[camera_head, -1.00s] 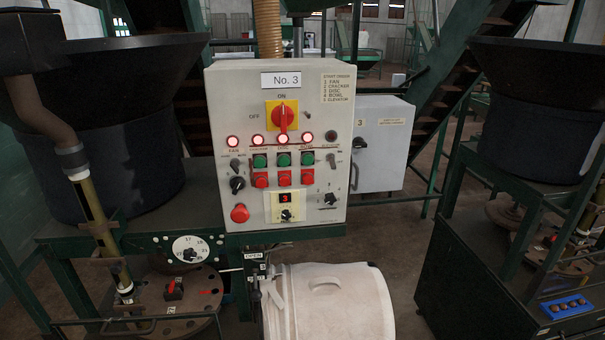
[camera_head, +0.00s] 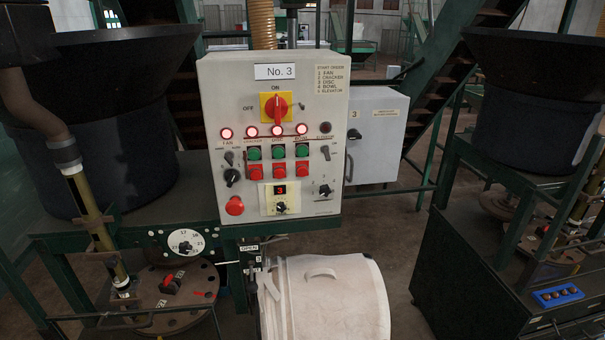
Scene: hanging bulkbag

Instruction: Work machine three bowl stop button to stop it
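The grey control panel of machine No. 3 (camera_head: 325,190) stands upright in the middle of the head view. Its bowl lamp (camera_head: 301,129) glows, as do the fan, cracker and disc lamps beside it. Below the bowl lamp is a green button (camera_head: 302,150), and directly under that the red bowl stop button (camera_head: 302,169). Two more green and red pairs sit to its left. The red rotary main switch (camera_head: 276,110) on a yellow plate points up to ON. Neither of my grippers is in view, and nothing covers the buttons.
A red mushroom button (camera_head: 234,206) and a display reading 3 (camera_head: 280,190) are low on the panel. Dark hoppers stand left (camera_head: 120,130) and right (camera_head: 520,125). A grey cabinet (camera_head: 379,130) is behind.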

